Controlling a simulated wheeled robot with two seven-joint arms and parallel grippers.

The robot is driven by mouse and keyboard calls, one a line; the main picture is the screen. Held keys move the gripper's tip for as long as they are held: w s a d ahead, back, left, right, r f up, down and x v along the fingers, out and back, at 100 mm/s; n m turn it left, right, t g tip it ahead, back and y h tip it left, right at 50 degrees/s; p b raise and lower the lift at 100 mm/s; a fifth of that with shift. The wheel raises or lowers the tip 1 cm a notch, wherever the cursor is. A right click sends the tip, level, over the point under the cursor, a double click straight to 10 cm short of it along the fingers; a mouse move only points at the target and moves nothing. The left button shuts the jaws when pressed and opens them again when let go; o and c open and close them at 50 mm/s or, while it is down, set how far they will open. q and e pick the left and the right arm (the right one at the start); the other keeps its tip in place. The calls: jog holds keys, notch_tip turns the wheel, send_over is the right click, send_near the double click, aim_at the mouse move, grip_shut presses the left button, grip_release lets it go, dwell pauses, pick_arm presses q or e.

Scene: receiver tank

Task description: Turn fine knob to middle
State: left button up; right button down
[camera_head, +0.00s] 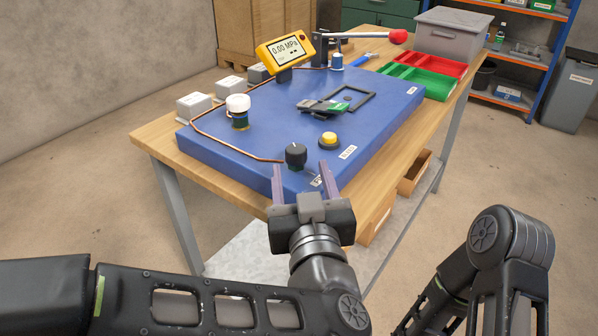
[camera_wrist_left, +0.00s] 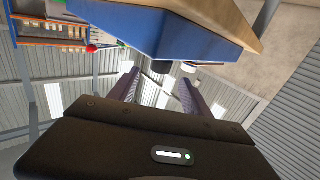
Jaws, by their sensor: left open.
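The black knob (camera_head: 296,155) with a light pointer mark on top stands at the near corner of the blue panel (camera_head: 240,160), at the end of a copper pipe. My left gripper (camera_head: 303,178) is open and empty at the panel's near edge. Its two purple fingers are spread, just on the near side of the knob, and do not appear to hold it. In the left wrist view the gripper (camera_wrist_left: 160,82) also shows open, with small dark shapes beyond the fingertips; I cannot tell which is the knob. My right gripper is out of view.
The panel also carries a yellow button (camera_head: 329,139), a white-capped fitting (camera_head: 238,106), a black frame (camera_head: 352,97) and a yellow gauge (camera_head: 285,50) reading 0.00 MPa. A lever with a red ball (camera_head: 398,37) is at the back. Red and green trays (camera_head: 424,84) lie right.

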pick_arm(q)
jog(key=shift+s, duration=0.25)
